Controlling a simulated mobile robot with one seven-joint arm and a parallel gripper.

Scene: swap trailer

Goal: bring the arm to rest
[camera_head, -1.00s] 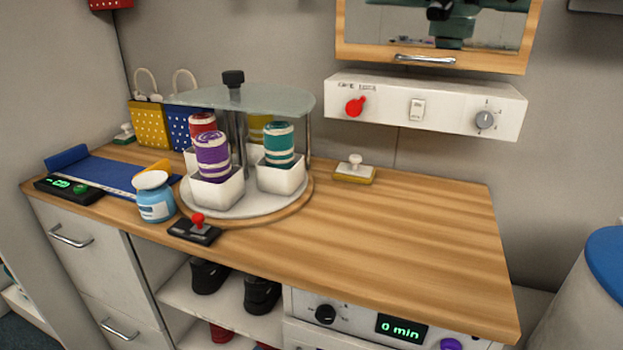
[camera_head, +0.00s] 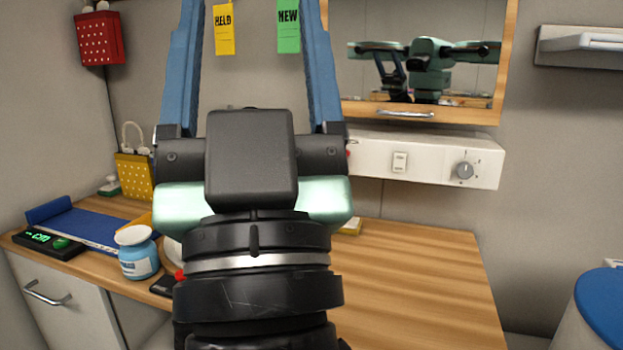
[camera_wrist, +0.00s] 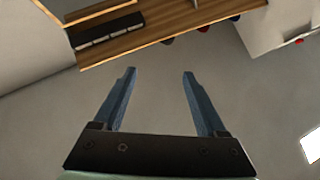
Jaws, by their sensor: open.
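My gripper (camera_head: 258,30) stands upright in the middle of the head view, with its two blue fingers spread wide and pointing up. Nothing is between the fingers. In the wrist view my gripper (camera_wrist: 158,80) is also open and empty, facing a bare grey wall. My arm hides most of the carousel on the wooden counter (camera_head: 420,275); only a sliver of its pale plate shows at the left of the arm.
A blue-labelled jar (camera_head: 138,256), a black display box (camera_head: 47,242) and a blue mat (camera_head: 85,226) are on the counter's left. A mirrored cabinet (camera_head: 416,114) and a white switch panel (camera_head: 430,160) are on the wall. The counter's right side is clear.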

